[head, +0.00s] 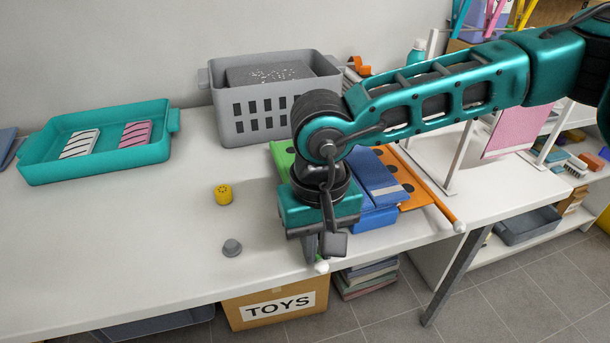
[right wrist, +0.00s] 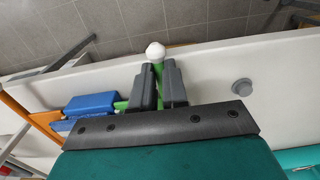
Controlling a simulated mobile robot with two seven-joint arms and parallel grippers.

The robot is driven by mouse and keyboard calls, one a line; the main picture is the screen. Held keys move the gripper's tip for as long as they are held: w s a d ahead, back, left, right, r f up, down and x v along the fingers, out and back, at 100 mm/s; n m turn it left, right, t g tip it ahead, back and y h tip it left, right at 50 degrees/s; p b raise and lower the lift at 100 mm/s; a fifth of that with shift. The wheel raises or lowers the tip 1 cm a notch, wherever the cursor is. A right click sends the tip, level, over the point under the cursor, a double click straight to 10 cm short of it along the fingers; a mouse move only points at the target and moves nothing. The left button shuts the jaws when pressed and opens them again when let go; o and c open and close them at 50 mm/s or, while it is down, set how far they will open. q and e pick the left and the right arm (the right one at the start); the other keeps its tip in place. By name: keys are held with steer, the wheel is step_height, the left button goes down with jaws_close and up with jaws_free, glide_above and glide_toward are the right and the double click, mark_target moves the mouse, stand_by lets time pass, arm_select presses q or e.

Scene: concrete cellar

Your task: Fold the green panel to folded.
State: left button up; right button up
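The green panel (head: 283,157) lies at the left of a folding board on the white table; my right arm hides most of it in the head view. Its green edge bar (right wrist: 158,73) with a white end knob (right wrist: 155,53) shows in the right wrist view. My right gripper (head: 320,246) points down at the table's front edge. Its fingers (right wrist: 158,88) flank the green bar closely, with no clear gap. A blue folded cloth (head: 372,176) lies on the board. The orange panel (head: 408,181) lies flat on the right. My left gripper is out of view.
A grey basket (head: 236,116) stands behind the board. A teal tray (head: 98,171) sits at the left. A yellow cup-like piece (head: 223,194) and a grey knob-like piece (head: 232,247) stand left of my gripper. The front left table is clear.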

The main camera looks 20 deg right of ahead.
jaws_close()
steer(key=shift+a+r+p, duration=0.1)
steer(key=shift+r+p, duration=0.65)
steer(key=shift+r, duration=0.45)
steer(key=shift+d+r+p, duration=0.25)
steer(key=shift+r+p, duration=0.4)
steer(key=shift+r, duration=0.45)
steer(key=shift+d, duration=0.1)
